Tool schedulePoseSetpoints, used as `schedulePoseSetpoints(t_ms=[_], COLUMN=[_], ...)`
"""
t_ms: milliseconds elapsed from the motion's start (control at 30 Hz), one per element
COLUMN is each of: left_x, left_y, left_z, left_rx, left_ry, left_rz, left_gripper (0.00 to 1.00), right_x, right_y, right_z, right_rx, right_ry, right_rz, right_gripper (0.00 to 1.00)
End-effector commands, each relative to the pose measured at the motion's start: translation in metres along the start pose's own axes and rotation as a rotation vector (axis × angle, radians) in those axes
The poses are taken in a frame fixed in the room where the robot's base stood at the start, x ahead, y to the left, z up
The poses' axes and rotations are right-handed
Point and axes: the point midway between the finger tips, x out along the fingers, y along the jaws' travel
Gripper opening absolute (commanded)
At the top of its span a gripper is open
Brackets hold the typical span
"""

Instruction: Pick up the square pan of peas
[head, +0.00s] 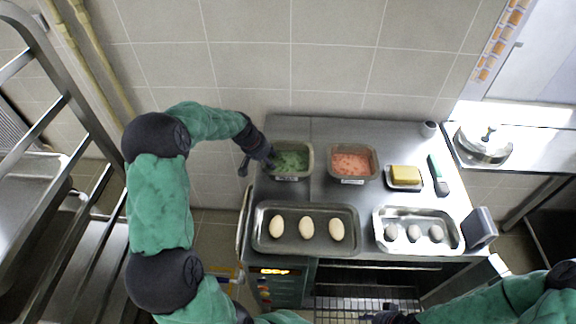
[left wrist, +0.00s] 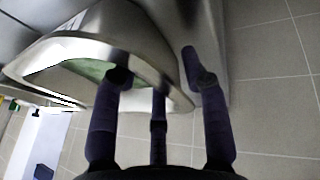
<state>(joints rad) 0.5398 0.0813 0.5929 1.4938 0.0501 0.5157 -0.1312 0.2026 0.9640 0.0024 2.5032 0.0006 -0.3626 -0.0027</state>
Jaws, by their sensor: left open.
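The square pan of peas (head: 291,161) is a metal pan with green contents at the back left of the steel counter. My left gripper (head: 259,163) is at the pan's left side, with its dark fingers spread. In the left wrist view the pan (left wrist: 140,50) shows close up and tilted in the picture. There my left gripper (left wrist: 155,66) is open, with one finger over the pan's opening and another outside its wall, the rim between them. Whether a finger touches the rim I cannot tell. My right gripper (head: 390,316) is only partly seen at the bottom edge.
A similar pan with pink-red contents (head: 352,163) stands to the right. In front are a tray with three egg-shaped items (head: 345,249) and a tray with three grey items (head: 393,249). A yellow block (head: 405,175) and green-handled tool (head: 437,172) lie back right. A tiled wall is behind.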

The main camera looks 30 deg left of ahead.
Motion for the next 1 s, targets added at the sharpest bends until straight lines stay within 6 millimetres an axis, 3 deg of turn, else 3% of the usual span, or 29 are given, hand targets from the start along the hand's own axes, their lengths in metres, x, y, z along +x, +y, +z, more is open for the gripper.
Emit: schedulePoseSetpoints(t_ms=[900,933,1000], left_x=[0.0038,0.0038,0.0038], left_y=[-0.0014,-0.0014,-0.0014], left_z=[0.0014,0.0014,0.0013], left_rx=[0.0,0.0,0.0], left_ry=[0.0,0.0,0.0], left_rz=[0.0,0.0,0.0], left_gripper=[0.44,0.41,0.22], right_x=[0.0033,0.0033,0.0033], right_y=[0.0012,0.0012,0.0012], right_z=[-0.0001,-0.0001,-0.0002], right_rx=[0.0,0.0,0.0], right_ry=[0.0,0.0,0.0], right_rz=[0.0,0.0,0.0], right_gripper=[0.4,0.4,0.4])
